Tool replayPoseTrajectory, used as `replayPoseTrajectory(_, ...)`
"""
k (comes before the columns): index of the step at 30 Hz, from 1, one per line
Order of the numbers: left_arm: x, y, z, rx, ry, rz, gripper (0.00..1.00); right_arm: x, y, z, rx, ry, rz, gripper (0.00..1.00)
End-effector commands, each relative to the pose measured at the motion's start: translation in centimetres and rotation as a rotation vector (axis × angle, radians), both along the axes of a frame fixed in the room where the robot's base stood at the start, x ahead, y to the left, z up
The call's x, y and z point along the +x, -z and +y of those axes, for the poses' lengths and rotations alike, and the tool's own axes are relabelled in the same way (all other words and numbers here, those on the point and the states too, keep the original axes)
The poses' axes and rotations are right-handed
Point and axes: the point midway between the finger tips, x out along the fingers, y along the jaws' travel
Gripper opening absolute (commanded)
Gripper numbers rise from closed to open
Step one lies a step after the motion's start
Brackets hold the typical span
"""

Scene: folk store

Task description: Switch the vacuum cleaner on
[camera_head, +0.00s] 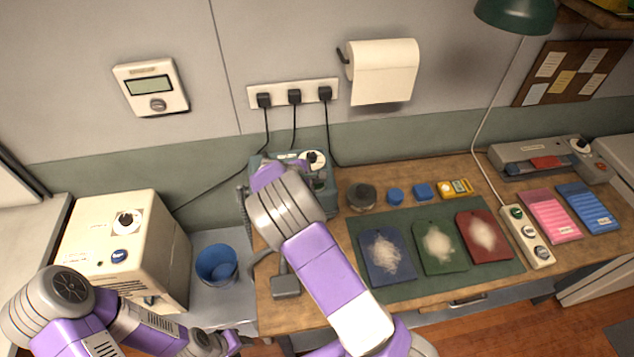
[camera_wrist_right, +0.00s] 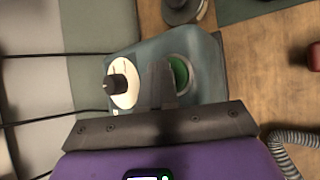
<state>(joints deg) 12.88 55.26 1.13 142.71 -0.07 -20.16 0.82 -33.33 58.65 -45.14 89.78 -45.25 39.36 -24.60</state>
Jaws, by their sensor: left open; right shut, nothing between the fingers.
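The vacuum cleaner (camera_head: 326,192) is a teal box at the back left of the wooden bench, partly hidden by my right arm. In the right wrist view its top (camera_wrist_right: 205,60) shows a white dial with a black knob (camera_wrist_right: 117,84) and a round green button (camera_wrist_right: 179,73). My right gripper (camera_wrist_right: 161,70) is shut and empty, its fingertips over the top between knob and button, partly covering the button's edge. I cannot tell whether they touch. In the head view its fingers are hidden. My left gripper (camera_head: 248,342) is open and empty, low at the bench's front left.
A grey hose (camera_wrist_right: 292,140) and a floor nozzle (camera_head: 286,281) lie by the vacuum. A green mat (camera_head: 395,220) holds blue, green and red pads with pale fluff. A cream box (camera_head: 115,240) and blue bucket (camera_head: 217,264) stand left. A power strip (camera_head: 528,238) lies right.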

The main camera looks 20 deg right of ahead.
Motion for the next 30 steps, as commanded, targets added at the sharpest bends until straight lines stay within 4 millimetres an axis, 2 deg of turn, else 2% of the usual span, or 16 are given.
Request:
replayPoseTrajectory(4, 0.0, -0.5, 0.0, 0.0, 0.0, 0.0, 0.43, 0.0, -0.7, 0.0, 0.001, 0.001, 0.0, 0.0)
replayPoseTrajectory(16, 0.0, -0.8, 0.0, 0.0, 0.0, 0.0, 0.43, 0.0, -1.2, 0.0, 0.0, 0.0, 0.0, 0.0)
replayPoseTrajectory(30, 0.0, -4.2, 0.0, 0.0, 0.0, 0.0, 0.43, 0.0, -5.9, 0.0, 0.001, -0.001, 0.0, 0.0)
